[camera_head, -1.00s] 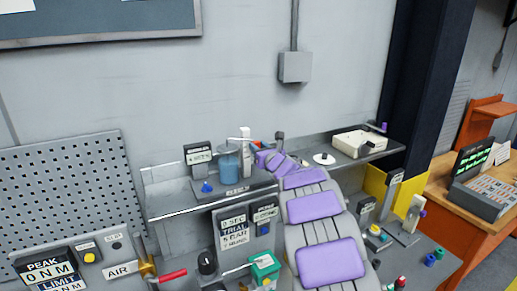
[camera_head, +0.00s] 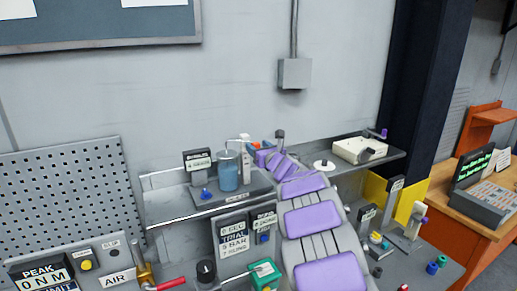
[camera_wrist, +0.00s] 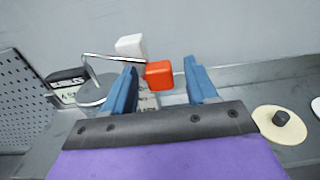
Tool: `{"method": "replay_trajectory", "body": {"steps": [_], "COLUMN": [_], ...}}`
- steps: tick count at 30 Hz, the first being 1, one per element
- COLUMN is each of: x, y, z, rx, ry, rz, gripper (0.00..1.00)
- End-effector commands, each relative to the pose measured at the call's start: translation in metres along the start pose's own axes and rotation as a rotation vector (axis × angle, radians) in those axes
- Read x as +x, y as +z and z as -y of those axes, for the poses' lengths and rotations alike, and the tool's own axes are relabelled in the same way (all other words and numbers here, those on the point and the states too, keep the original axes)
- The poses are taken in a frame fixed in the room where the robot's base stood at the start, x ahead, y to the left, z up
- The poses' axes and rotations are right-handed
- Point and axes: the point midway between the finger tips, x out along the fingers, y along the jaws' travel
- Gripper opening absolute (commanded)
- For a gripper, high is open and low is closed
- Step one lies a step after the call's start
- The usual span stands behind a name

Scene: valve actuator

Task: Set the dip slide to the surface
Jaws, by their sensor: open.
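An orange block (camera_wrist: 159,75), which looks like the knob of the dip slide, sits beside a white block (camera_wrist: 130,46) in the wrist view. A bent metal rod (camera_wrist: 110,57) runs from there over the water beaker (camera_wrist: 95,90). In the head view the beaker (camera_head: 228,172) holds blue water, with the white post top (camera_head: 245,139) and a small orange patch (camera_head: 255,145) to its right. My gripper (camera_wrist: 162,78) is open; its two blue fingers frame the orange block, with gaps visible on both sides. The slide's lower part is hidden by my gripper.
A white disc with a dark knob (camera_head: 324,164) and a cream box (camera_head: 360,150) lie to the right. The wall stands close behind.

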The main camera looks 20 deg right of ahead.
Motion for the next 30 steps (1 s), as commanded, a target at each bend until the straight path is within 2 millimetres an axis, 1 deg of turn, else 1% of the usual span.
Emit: {"method": "replay_trajectory", "body": {"steps": [5, 8, 20, 30], "x": [-0.004, -0.013, -0.070, -0.125], "y": [-0.001, -0.002, -0.002, -0.002], "z": [0.000, 0.001, 0.001, 0.003], "rx": [-0.001, 0.000, -0.003, -0.001], "ry": [0.000, -0.001, -0.002, -0.005], "rz": [0.000, -0.002, -0.002, -0.003], "gripper": [0.57, 0.57, 0.57, 0.57]}}
